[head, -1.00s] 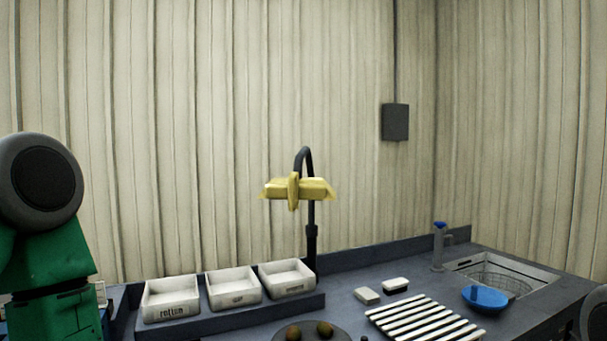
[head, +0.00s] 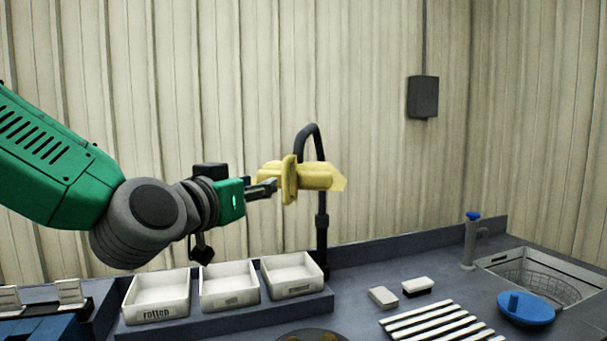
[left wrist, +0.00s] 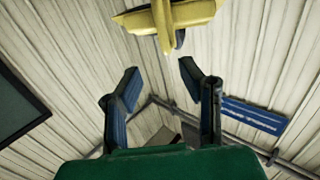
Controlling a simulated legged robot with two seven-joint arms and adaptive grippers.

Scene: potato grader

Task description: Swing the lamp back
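The lamp has a yellow head (head: 318,177) with a raised band around it, on a dark curved neck (head: 322,225) that stands behind the white bins. My left gripper (head: 266,187) is level with the lamp head, at its left end in the head view. In the left wrist view my left gripper (left wrist: 158,70) has its fingers spread with nothing between them. The lamp head (left wrist: 190,13) shows beyond the fingertips there, at the top edge, partly cut off. Whether a finger touches the lamp cannot be told. My right gripper is not in view.
White bins (head: 158,311) stand in a row under my left arm. A grey box (head: 423,97) hangs on the wall.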

